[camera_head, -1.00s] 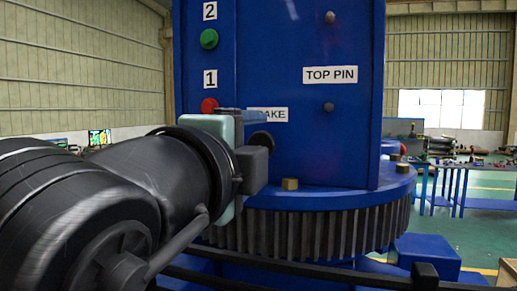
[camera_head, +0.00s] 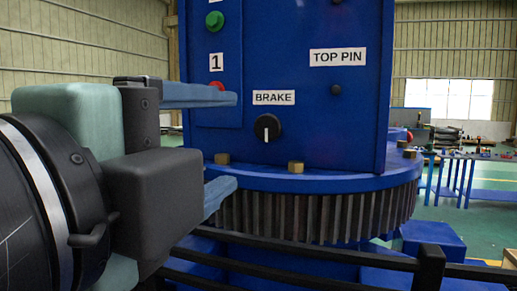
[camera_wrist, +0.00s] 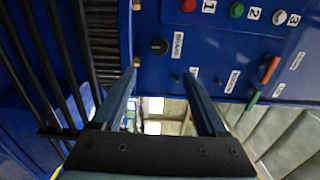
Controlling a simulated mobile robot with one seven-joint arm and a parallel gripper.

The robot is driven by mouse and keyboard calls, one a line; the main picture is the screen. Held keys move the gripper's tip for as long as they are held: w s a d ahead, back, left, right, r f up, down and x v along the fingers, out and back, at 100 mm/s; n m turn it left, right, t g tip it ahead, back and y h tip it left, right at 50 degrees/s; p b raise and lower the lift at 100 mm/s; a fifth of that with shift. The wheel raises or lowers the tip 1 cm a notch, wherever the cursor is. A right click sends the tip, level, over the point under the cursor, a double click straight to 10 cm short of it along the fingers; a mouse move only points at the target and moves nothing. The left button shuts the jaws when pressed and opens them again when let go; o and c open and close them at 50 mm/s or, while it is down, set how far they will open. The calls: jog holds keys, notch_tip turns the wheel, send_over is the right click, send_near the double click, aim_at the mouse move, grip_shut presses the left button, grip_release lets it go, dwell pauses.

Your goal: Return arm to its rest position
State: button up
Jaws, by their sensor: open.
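My gripper (camera_head: 234,140) is open and empty in front of the blue crane panel (camera_head: 290,30), at the left of the head view. Its two blue-grey fingers point right, one above the other, with a wide gap. In the wrist view my gripper (camera_wrist: 160,76) also shows open, with nothing between its fingers. The black brake knob (camera_head: 267,128) stands right of the fingertips, its white mark pointing down. The knob also shows in the wrist view (camera_wrist: 159,46). The upper finger partly covers the red button (camera_head: 219,87) under label 1.
A green button (camera_head: 214,21) sits higher on the panel. Below is a toothed blue ring (camera_head: 310,215) with brass bolts, and black rails (camera_head: 300,265) run in front. The wrist view shows an orange-and-green lever (camera_wrist: 263,82). Blue tables (camera_head: 470,175) stand far right.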

jog(key=d+r+n+t+y, duration=0.2)
jog(key=n+t, duration=0.3)
jog(key=n, duration=0.6)
jog(key=s+d+r+n+t+y, duration=0.1)
jog(key=n+t, duration=0.4)
jog(key=n, duration=0.5)
jog(key=d+r+y, duration=0.1)
jog(key=y, duration=0.1)
jog(key=shift+s+r+n+y, duration=0.2)
jog(key=shift+n+y, duration=0.1)
jog(key=shift+n, duration=0.1)
